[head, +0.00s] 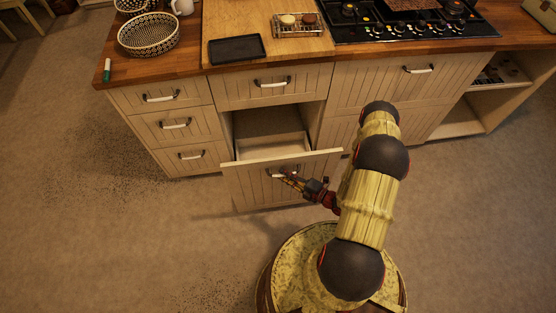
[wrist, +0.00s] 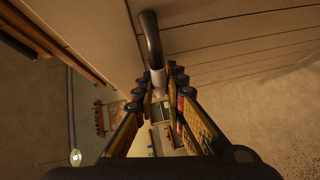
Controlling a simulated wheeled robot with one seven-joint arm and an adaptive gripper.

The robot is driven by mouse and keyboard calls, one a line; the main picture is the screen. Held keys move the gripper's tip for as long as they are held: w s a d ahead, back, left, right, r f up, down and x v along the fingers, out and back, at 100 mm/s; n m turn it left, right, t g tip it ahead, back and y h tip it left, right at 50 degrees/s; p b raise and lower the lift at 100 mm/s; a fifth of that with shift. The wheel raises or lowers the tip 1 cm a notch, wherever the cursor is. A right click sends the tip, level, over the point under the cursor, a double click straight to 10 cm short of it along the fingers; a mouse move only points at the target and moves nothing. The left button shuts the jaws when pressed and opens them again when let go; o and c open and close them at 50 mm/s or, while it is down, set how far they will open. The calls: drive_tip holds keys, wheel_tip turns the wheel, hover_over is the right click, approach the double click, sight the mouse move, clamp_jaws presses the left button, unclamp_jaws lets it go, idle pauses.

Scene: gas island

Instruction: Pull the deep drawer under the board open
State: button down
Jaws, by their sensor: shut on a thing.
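The deep drawer (head: 262,190) is under the light wooden board (head: 233,22) and a shallow drawer (head: 270,88). It stands partly out from the cabinet, and its inside shows pale and empty where visible. My gripper (head: 285,178) is at the front of this drawer, shut on its handle (head: 272,172). In the wrist view, the dark curved handle (wrist: 151,40) with a pale end comes down between the fingers of my gripper (wrist: 163,92). The far end of the handle is partly hidden by the fingers in the head view.
Three small drawers (head: 175,125) at the left are closed. A black tray (head: 237,49), a basket (head: 148,34) and a gas hob (head: 400,22) are on the counter. Open shelves (head: 490,95) are at the right. The floor (head: 130,235) in front and left is clear.

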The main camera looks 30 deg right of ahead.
drive_tip(key=s+a, duration=0.2)
drive_tip(key=s, duration=0.5)
drive_tip(key=shift+s+a, duration=0.2)
drive_tip(key=shift+s, duration=0.05)
drive_tip(key=c, duration=1.9)
unclamp_jaws()
drive_tip(key=shift+o, duration=0.3)
drive_tip(key=shift+d, duration=0.1)
drive_tip(key=v, duration=1.2)
drive_tip(key=shift+f, duration=0.1)
